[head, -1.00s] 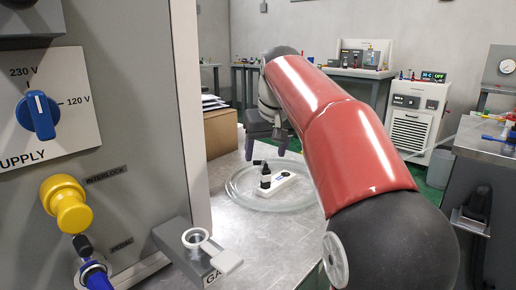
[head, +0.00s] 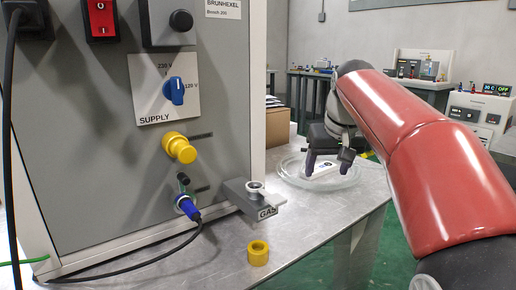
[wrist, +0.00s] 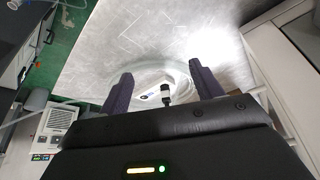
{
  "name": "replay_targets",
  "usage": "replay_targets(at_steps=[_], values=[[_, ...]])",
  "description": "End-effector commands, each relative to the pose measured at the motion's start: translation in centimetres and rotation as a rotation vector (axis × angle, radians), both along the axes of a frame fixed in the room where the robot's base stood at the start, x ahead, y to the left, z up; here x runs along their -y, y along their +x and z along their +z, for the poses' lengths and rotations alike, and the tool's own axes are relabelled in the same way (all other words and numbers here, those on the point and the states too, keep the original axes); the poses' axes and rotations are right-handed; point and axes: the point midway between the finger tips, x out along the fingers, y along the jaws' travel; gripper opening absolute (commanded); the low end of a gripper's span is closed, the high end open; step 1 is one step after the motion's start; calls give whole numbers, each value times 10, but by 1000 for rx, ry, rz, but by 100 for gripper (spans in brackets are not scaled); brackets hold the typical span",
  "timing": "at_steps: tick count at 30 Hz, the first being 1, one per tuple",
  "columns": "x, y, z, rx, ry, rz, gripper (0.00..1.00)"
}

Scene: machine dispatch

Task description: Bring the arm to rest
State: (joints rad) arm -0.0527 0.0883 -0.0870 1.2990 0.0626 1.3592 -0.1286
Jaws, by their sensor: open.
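My gripper (head: 328,161) hangs at the end of my red arm, over the table at the right of the machine. In the wrist view my gripper (wrist: 161,84) has its two dark fingers wide apart, with nothing held between them. Beyond the fingers lie a coil of clear tubing (wrist: 182,75) and a white block (wrist: 150,97) with a small black-and-white bottle (wrist: 166,92) at it. In the head view the fingers partly cover the white block (head: 327,169) and hide the bottle.
The grey machine (head: 100,130) stands at the left with a blue supply knob (head: 173,91), a yellow interlock plug (head: 180,148) and a blue cable plug (head: 188,208). A gas fitting (head: 254,198) juts from its side. A yellow ring (head: 258,252) sits on the table (head: 330,215). The table's front right is bare.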

Motion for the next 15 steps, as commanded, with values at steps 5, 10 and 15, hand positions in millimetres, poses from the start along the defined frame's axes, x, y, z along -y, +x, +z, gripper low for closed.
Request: replay_targets(at_steps=[5,10,15], values=[[1,-25,-4,11,6,-11,65],[1,-58,-16,21,12,-24,65],[2,-107,-40,37,16,-43,65]])
